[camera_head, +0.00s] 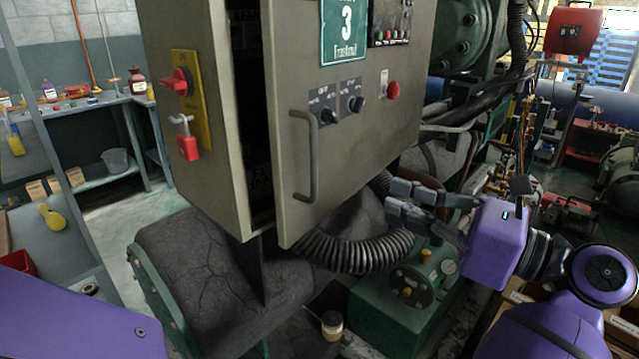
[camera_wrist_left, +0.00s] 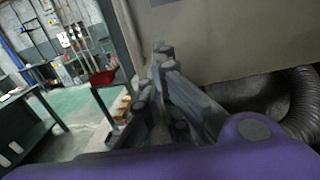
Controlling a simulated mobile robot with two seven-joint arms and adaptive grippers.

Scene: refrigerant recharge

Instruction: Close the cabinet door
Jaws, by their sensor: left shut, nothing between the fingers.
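The grey cabinet (camera_head: 200,140) stands left of centre in the head view. Its door (camera_head: 345,155) is ajar, with a dark gap along the left edge showing the interior. The door has a vertical handle (camera_head: 310,155) near that edge, black knobs, a red button and a green "3" sign. In the left wrist view the gripper (camera_wrist_left: 163,52) is near a grey panel (camera_wrist_left: 225,40); contact cannot be told.
A ribbed hose (camera_head: 355,255) curves below the door, close to my gripper. A green machine (camera_head: 395,300) stands beneath it. A red padlock (camera_head: 188,147) hangs on the cabinet's left side. A workbench (camera_head: 90,105) is at the back left, with open floor before it.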

